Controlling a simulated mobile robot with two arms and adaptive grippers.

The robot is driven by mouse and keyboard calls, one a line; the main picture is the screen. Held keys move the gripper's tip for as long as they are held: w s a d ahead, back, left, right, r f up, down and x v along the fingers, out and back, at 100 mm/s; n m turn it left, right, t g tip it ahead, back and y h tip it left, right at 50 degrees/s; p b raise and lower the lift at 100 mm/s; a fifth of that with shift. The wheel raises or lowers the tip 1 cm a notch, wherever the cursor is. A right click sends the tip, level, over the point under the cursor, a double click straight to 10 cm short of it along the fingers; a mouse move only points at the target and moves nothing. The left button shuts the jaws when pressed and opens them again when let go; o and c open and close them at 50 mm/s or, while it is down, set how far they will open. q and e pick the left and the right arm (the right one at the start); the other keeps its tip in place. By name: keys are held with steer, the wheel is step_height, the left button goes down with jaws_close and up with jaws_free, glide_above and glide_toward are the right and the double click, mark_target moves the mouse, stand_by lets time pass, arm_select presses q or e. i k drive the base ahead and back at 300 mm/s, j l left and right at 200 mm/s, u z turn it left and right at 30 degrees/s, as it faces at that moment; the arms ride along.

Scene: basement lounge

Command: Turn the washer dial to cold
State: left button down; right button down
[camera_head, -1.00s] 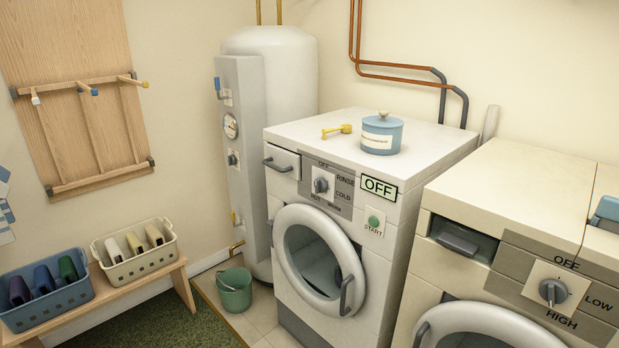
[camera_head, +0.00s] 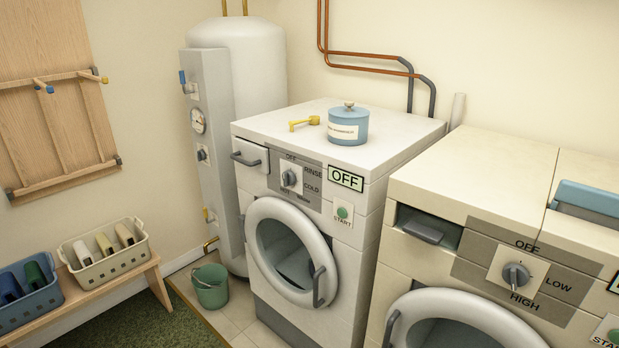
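The washer (camera_head: 314,244) is the white front-loading machine in the middle of the head view, with its round door shut. Its dial (camera_head: 290,178) is a grey knob on a grey panel marked OFF at the top, RINSE and COLD to the right, and HOT at the lower left; another label at the bottom is too small to read. The knob appears to point up toward OFF. A display (camera_head: 346,179) right of the panel reads OFF. A green START button (camera_head: 342,212) sits below it. Neither of my grippers is in view.
A blue canister (camera_head: 348,127) and yellow scoop (camera_head: 305,123) sit on the washer. A cream machine (camera_head: 470,190) with its own dial (camera_head: 516,276) stands to the right. A green bucket (camera_head: 211,286) stands on the floor at left, near a bench with baskets (camera_head: 104,268).

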mark_target(289, 179)
steer(key=z, duration=0.5)
steer(key=i+j+z, duration=0.25)
steer(key=j, duration=0.2)
steer(key=j+z, duration=0.55)
steer(key=j, duration=0.3)
